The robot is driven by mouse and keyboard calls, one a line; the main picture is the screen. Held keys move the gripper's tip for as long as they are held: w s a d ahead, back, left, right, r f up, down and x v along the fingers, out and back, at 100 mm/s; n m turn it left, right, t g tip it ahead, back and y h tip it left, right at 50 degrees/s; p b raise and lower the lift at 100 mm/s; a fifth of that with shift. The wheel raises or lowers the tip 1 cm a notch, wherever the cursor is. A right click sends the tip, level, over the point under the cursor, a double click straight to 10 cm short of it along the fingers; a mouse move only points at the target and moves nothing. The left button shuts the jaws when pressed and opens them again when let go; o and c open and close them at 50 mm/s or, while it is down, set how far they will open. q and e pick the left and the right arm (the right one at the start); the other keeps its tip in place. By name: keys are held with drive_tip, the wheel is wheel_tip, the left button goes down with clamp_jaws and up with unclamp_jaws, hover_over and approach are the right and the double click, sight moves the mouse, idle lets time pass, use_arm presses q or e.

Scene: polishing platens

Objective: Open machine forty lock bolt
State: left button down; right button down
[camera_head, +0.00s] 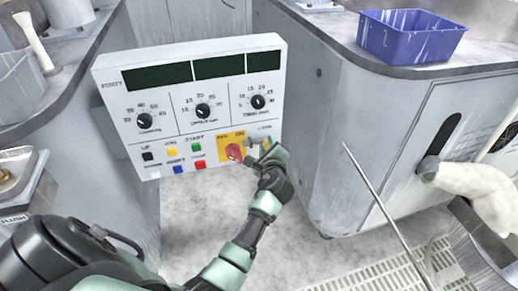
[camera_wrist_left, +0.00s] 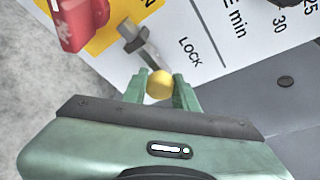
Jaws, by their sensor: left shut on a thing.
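The control panel (camera_head: 190,105) marked FORTY has dark displays, dials and coloured buttons. At its lower right, beside the red rotary switch (camera_head: 234,152), is the lock bolt. In the left wrist view the lock bolt (camera_wrist_left: 146,52) is a grey rod with a grey block at one end and a yellow ball knob (camera_wrist_left: 160,85) at the other, beside the word LOCK. My left gripper (camera_head: 268,157) is at the panel's lower right corner. Its fingers (camera_wrist_left: 160,92) are shut on the yellow knob, one on each side. In the head view the gripper partly hides the bolt. My right gripper is not in view.
A grey cabinet (camera_head: 345,110) with a blue bin (camera_head: 410,35) on top stands right of the panel. A thin metal rod (camera_head: 385,210) slants across the lower right, near a cream-coloured rounded object (camera_head: 475,180). Bare floor (camera_head: 190,220) shows below the panel.

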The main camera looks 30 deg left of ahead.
use_arm(q)
drive_tip(key=shift+w+d+f, duration=0.15)
drive_tip(key=shift+w+d, duration=0.25)
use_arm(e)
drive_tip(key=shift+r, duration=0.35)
use_arm(q)
drive_tip(key=c, duration=1.1)
unclamp_jaws()
drive_tip(key=shift+w+d, duration=0.1)
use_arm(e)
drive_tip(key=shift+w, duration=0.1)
use_arm(q)
drive_tip(key=shift+s+r, duration=0.2)
drive_tip(key=p+v, duration=0.1)
drive_tip(key=v, duration=0.6)
drive_tip(key=shift+s+d+p, duration=0.15)
drive_tip(key=shift+d+p, duration=0.05)
drive_tip(key=shift+p, duration=0.15)
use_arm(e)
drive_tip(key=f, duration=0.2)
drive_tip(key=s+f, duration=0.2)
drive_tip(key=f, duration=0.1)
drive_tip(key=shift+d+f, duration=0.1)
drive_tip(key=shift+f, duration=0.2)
